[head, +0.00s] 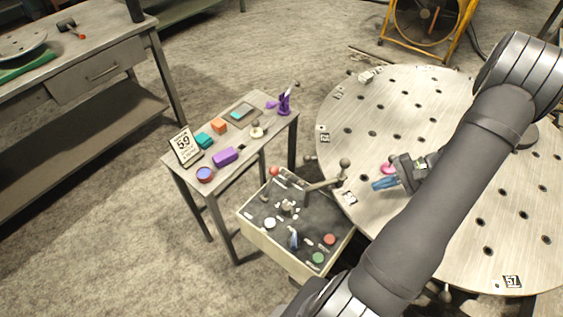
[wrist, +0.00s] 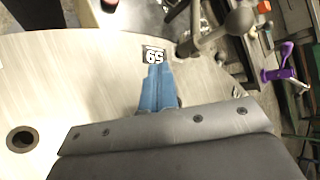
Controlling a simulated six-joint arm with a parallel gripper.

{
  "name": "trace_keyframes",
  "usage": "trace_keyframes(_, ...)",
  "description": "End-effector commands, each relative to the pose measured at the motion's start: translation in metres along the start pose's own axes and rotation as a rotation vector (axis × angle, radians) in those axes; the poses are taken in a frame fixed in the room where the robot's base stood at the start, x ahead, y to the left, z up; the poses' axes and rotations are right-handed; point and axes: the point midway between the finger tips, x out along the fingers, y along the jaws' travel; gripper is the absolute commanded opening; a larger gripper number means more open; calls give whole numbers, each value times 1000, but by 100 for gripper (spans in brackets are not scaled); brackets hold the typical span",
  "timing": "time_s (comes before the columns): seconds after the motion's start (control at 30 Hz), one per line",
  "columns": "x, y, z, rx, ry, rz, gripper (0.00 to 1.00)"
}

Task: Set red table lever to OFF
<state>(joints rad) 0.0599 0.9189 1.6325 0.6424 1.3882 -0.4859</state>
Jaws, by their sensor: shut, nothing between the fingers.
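A control box (head: 250,234) with a dark top stands at the edge of the round table. A small red ball knob (head: 274,171) sits at its back left corner; I cannot tell for certain that it is the red lever. A grey lever with ball ends (head: 325,183) rises at the box's back right, and it shows large in the wrist view (wrist: 212,38). My gripper (head: 376,185) is over the round table, right of the box and apart from it. Its blue fingers (wrist: 156,68) are together and empty. The lever labels are too small to read.
The round table (head: 350,115) has many holes and tags. A small side table (head: 180,168) holds several coloured objects, including a purple one (head: 285,103). The box top also carries a red button (head: 329,239), a green button (head: 318,258) and a blue-grey switch (head: 293,238).

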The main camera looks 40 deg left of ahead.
Motion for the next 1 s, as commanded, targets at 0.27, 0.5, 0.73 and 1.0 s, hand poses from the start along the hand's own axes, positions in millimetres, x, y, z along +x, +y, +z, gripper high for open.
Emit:
trace_keyframes(0.27,-1,-68,-4,-315,-91,330,0)
trace_keyframes(0.5,9,-125,-8,-551,-147,538,0)
trace_keyframes(0.73,70,-183,-20,-800,-202,592,0)
trace_keyframes(1.0,127,-231,-20,-1014,-249,620,0)
